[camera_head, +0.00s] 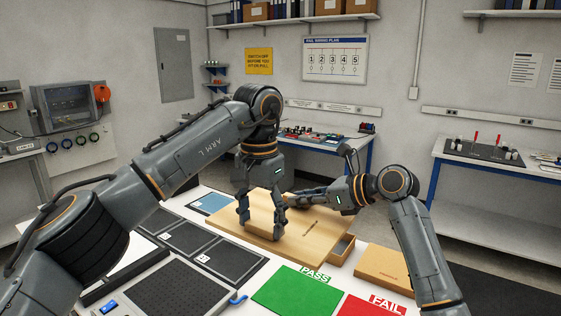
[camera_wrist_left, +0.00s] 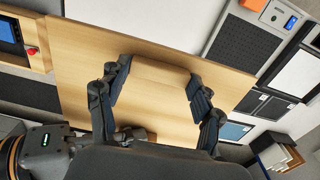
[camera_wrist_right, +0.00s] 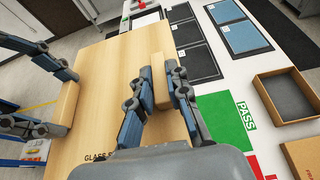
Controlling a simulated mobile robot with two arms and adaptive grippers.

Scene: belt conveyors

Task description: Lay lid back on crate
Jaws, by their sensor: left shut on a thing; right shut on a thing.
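The lid (camera_head: 325,225) is a broad pale wooden board with block handles, and it lies about level over the white worktop. My left gripper (camera_head: 262,222) is shut on one handle, which shows between its fingers in the left wrist view (camera_wrist_left: 160,75). My right gripper (camera_head: 293,200) is shut on the other handle, seen in the right wrist view (camera_wrist_right: 161,80). Dark lettering is on the board near my right gripper. The lid hides what is beneath it, so I cannot tell whether it touches the crate.
An open, dark-lined box (camera_wrist_right: 288,97) stands beside the lid, with a flat brown box (camera_head: 385,268) near it. A green PASS mat (camera_head: 297,289) and red FAIL mat (camera_head: 370,306) lie in front. Dark trays (camera_head: 188,238) lie left of the lid.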

